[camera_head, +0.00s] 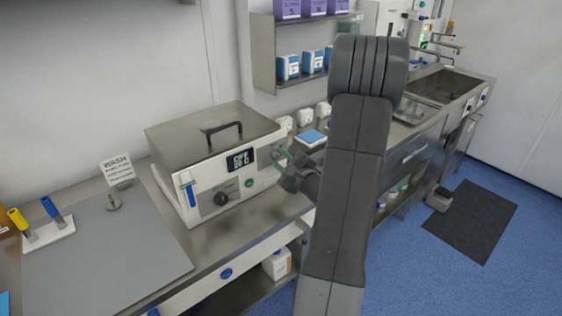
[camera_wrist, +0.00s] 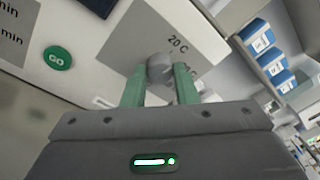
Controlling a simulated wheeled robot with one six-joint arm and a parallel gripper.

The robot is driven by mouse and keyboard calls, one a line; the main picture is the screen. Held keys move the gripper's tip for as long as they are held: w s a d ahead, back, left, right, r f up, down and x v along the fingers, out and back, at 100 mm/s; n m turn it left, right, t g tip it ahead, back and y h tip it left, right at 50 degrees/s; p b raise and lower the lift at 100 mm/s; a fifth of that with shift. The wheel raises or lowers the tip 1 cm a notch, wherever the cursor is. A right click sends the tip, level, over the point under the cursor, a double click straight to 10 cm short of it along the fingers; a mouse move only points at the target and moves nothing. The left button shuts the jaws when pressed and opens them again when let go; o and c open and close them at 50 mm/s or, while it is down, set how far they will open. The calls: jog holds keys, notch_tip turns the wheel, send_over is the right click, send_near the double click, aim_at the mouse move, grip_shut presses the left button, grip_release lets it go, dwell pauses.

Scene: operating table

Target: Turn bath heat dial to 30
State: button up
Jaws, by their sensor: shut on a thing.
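The water bath (camera_head: 212,160) is a steel box with a lidded top and a white front panel. Its heat dial is a small grey knob (camera_wrist: 158,66) on a grey plate (camera_wrist: 128,38) marked "20 C" in the wrist view. A second "C" label is partly hidden behind a finger. My gripper (camera_wrist: 160,77) is shut on the knob, with one green fingertip on each side. In the head view my gripper (camera_head: 281,159) is at the right end of the panel and hides the dial. The lit display (camera_head: 241,159) seems to read "OFF" over "20 C".
A green GO button (camera_wrist: 57,58) is left of the dial plate. A black knob (camera_head: 222,198) sits lower left on the panel. White bottles and a blue-topped box (camera_head: 312,137) stand right of the bath. A shelf (camera_head: 264,55) with boxes is above.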

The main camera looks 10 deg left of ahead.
jog(key=m, duration=0.5)
jog(key=shift+g, duration=0.3)
jog(key=shift+m+p, duration=0.4)
jog(key=shift+m, duration=1.7)
jog(key=o, duration=1)
jog(key=shift+d, duration=0.15)
jog(key=b+v, duration=0.2)
jog(key=v, duration=1.1)
jog(key=shift+s+d+r, duration=0.2)
jog(key=shift+d, duration=0.05)
jog(key=shift+w+g, duration=0.1)
jog(key=shift+g, duration=0.2)
